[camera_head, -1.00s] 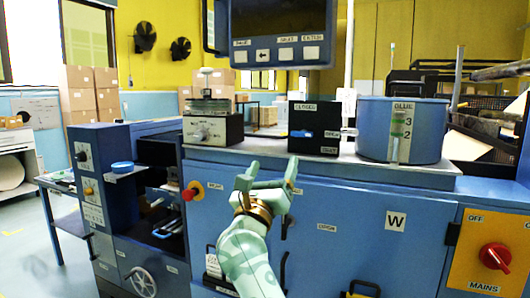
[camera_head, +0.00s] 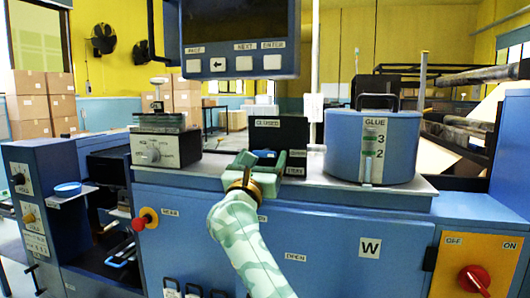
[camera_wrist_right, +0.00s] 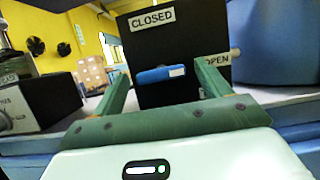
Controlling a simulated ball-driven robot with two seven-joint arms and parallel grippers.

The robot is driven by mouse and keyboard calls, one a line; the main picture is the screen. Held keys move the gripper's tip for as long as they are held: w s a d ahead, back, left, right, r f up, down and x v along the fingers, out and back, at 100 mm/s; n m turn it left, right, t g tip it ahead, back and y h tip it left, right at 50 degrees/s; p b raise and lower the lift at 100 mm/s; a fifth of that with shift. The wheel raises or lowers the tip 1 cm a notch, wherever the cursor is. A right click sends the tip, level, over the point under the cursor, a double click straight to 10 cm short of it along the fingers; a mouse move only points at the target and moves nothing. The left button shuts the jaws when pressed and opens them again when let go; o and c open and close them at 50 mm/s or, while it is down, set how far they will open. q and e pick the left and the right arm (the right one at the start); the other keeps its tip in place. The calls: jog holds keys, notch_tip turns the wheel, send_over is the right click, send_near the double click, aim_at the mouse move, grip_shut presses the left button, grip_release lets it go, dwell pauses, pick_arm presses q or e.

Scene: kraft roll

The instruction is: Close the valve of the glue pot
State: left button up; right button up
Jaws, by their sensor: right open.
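The blue glue pot (camera_head: 400,148) stands on the machine top, with a level strip marked 2 and 3. Left of it is the black valve box (camera_head: 262,134), labelled CLOSED at its top and OPEN at its right side. In the right wrist view, the blue valve lever (camera_wrist_right: 160,74) lies about level on the box (camera_wrist_right: 150,42), its pale-marked end toward OPEN. My right gripper (camera_head: 268,160) is open in front of the box. Its fingers show left and right of the lever in the right wrist view (camera_wrist_right: 161,82); contact cannot be told. My left gripper is not in view.
A control screen (camera_head: 240,35) hangs above the valve box. A small black device (camera_head: 165,148) stands to its left. A red stop button (camera_head: 140,223) is on the front panel, and a red mains switch (camera_head: 474,280) is at lower right.

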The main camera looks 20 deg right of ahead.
jog(key=shift+w+d+r, duration=0.1)
jog(key=shift+w+r, duration=0.05)
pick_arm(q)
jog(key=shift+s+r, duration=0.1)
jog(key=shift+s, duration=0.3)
